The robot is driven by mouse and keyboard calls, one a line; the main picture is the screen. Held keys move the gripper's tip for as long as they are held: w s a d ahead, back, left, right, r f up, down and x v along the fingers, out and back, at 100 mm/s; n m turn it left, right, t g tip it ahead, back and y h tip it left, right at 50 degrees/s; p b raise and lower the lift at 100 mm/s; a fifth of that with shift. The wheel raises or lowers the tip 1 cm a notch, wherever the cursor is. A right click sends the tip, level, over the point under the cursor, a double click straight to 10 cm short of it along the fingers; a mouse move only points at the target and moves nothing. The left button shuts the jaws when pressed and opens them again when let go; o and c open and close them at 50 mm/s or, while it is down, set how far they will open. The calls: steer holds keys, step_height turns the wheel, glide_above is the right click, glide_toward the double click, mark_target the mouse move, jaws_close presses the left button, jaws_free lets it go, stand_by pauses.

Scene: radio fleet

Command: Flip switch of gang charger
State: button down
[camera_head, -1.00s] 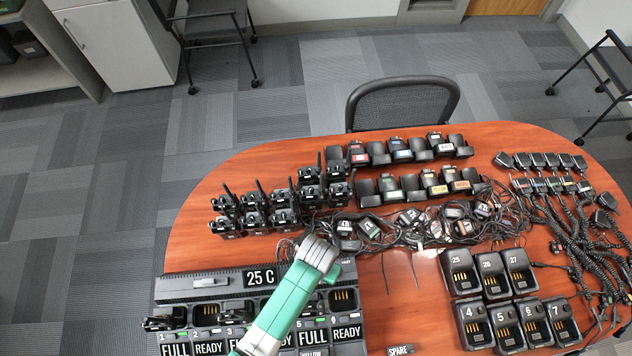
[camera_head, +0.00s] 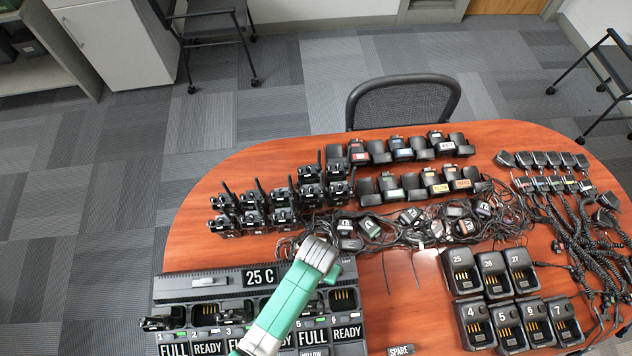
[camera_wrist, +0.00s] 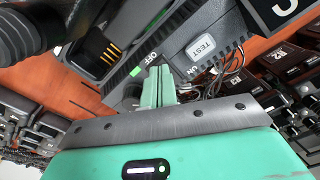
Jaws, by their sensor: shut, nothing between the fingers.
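The gang charger (camera_head: 178,290) is a long dark unit at the table's front left, with a "25 C" label, numbered pockets and FULL/READY cards. A pocket with gold contacts (camera_wrist: 97,47) and a TEST label (camera_wrist: 201,47) show nearby. The switch itself is not clear; the fingers may cover it. Contact cannot be told.
Upright radios (camera_head: 255,213) and tangled cables (camera_head: 405,228) lie behind the charger. Single chargers (camera_head: 492,275) stand to the right, with speaker mics (camera_head: 545,184) beyond. A SPARE tag (camera_head: 400,350) lies at the front. A small bare table strip separates the charger from the single chargers.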

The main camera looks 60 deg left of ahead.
steer(key=shift+r, duration=0.1)
step_height(320, 180, up, 7)
steer(key=p, duration=0.7)
stand_by(0.4)
